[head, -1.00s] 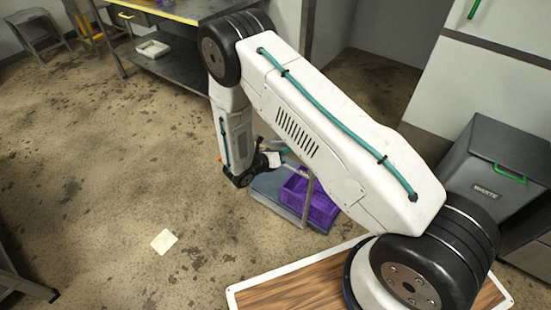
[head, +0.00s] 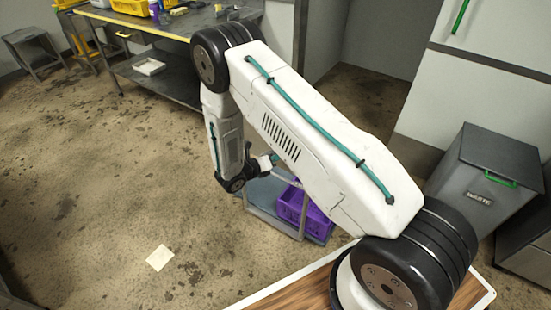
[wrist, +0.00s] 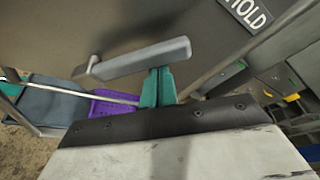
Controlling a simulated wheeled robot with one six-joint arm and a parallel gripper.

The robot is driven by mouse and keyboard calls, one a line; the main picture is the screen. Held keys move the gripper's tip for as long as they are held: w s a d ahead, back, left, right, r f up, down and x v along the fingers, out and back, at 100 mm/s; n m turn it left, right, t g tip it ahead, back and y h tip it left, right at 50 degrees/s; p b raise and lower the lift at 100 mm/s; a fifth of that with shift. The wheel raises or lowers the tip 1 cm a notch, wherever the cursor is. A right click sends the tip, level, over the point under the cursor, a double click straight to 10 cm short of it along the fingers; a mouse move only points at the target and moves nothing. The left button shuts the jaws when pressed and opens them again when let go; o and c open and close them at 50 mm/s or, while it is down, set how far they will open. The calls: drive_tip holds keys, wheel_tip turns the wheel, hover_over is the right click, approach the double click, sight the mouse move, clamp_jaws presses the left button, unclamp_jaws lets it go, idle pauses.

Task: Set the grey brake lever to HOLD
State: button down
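The grey brake lever (wrist: 140,62) crosses the upper left half of the wrist view as a straight bar, with its bent pivot end at the left. A dark sign with white letters (wrist: 248,12), partly cut off by the top edge, reads as HOLD and lies to the right of the lever's free end. My gripper (wrist: 159,74) has its teal fingers close together, right at the lever's lower edge in the picture. Their tips seem partly hidden by the bar; contact cannot be told. In the head view my gripper (head: 270,161) is small beside the trolley, and the lever is not clear.
A purple crate (head: 292,204) sits on a low grey trolley (head: 262,192) by my arm; the crate also shows in the wrist view (wrist: 112,96). A grey waste bin (head: 483,190) stands at the right. A workbench (head: 180,24) is at the back. Open floor lies left.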

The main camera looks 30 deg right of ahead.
drive_tip(key=shift+w+r, duration=0.15)
drive_tip(key=s+d+f, duration=0.1)
drive_tip(key=s+f, duration=0.2)
drive_tip(key=v, duration=0.9)
drive_tip(key=shift+a, duration=0.3)
